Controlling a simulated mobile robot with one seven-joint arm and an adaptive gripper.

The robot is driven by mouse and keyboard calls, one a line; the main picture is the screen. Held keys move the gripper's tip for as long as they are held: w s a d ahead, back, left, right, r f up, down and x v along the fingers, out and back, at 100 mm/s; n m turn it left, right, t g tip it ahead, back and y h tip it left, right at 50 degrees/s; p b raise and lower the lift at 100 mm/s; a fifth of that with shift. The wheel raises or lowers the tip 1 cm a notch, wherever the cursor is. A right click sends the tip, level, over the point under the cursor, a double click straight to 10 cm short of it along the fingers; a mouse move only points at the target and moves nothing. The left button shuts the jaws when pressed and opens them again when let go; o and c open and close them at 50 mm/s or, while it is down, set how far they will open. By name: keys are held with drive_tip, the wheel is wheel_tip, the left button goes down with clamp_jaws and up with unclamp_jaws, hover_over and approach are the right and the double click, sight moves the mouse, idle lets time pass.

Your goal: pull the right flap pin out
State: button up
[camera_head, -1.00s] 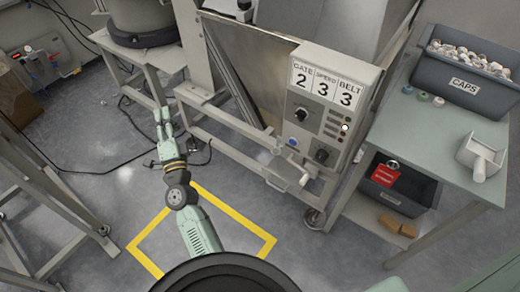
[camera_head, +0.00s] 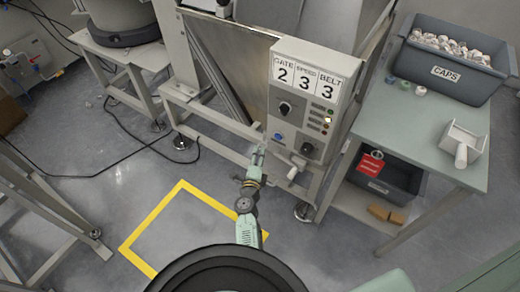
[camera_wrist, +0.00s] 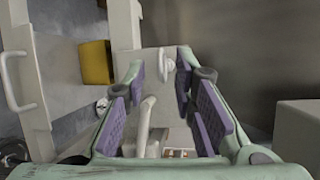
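My gripper (camera_head: 258,154) is just left of the pale fittings under the control box in the head view. In the wrist view my gripper (camera_wrist: 155,88) is open, its purple pads apart with nothing between them. Beyond the pads a small pale ring-like piece (camera_wrist: 167,65), which looks like a pin head, stands on a light plate (camera_wrist: 152,57). A bent white handle (camera_wrist: 146,118) shows lower between the fingers. It seems to match the white fitting (camera_head: 297,166) in the head view. I cannot tell for sure which piece is the right flap pin.
The control box (camera_head: 313,100) is above and right of my gripper. The green table (camera_head: 415,140) with the grey caps bin (camera_head: 447,72) stands at the right. A dark lower bin (camera_head: 390,180) sits beneath it. The yellow-outlined floor area (camera_head: 150,220) is clear.

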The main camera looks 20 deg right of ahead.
sight(265, 143)
drive_tip(key=shift+b+x, duration=0.35)
drive_tip(key=shift+x, duration=1.65)
drive_tip(key=shift+c, duration=0.4)
clamp_jaws()
drive_tip(key=shift+f, duration=0.1)
